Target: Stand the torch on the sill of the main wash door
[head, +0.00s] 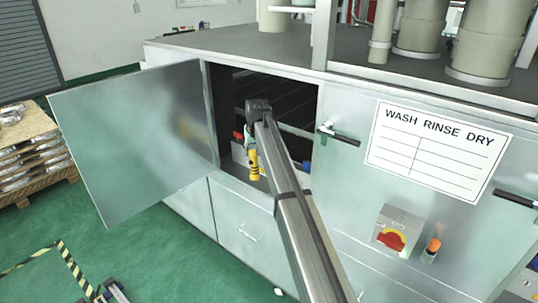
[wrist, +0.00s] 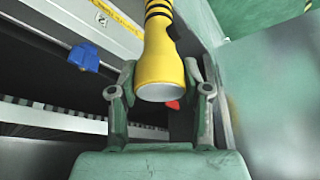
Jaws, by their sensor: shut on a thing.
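The torch (head: 254,165) is yellow with black bands. My gripper (head: 251,138) is shut on it in the doorway of the washer, and the torch hangs roughly upright below the fingers. In the wrist view the torch (wrist: 162,65) lies between the two fingers of my gripper (wrist: 163,78), with its pale round end towards the camera. The main wash door (head: 135,140) stands wide open to the left. Its sill (head: 232,181) runs along the bottom of the opening, close to the torch's lower end. I cannot tell whether the torch touches it.
Inside the dark opening are rails, a blue part (wrist: 85,57) and a red part (wrist: 173,104). A closed panel with a label (head: 438,148), a handle (head: 338,132) and a red switch (head: 391,240) is to the right. A pallet of castings (head: 30,155) stands far left.

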